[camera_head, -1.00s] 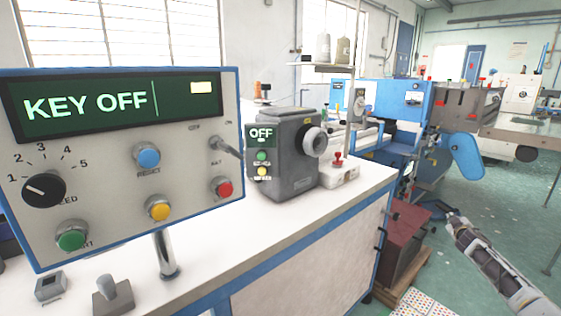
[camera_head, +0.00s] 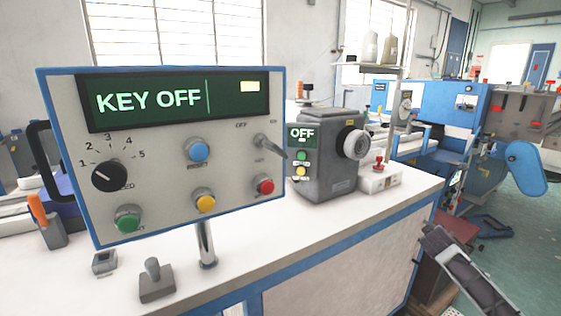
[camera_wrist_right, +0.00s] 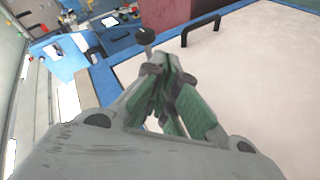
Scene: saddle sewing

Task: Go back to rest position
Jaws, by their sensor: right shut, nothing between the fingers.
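My right gripper (camera_head: 431,234) is at the lower right of the head view, in front of the bench's right side and below the bench top. In the right wrist view its green-padded fingers (camera_wrist_right: 160,62) are together, with nothing held between them. My left gripper is not in view.
A control box (camera_head: 187,150) reading KEY OFF stands on a post over the white bench (camera_head: 300,232). A grey motor unit (camera_head: 325,160) reading OFF sits behind it. Blue machines (camera_head: 440,105) stand at the back right. A black handle (camera_wrist_right: 200,28) shows near the fingers.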

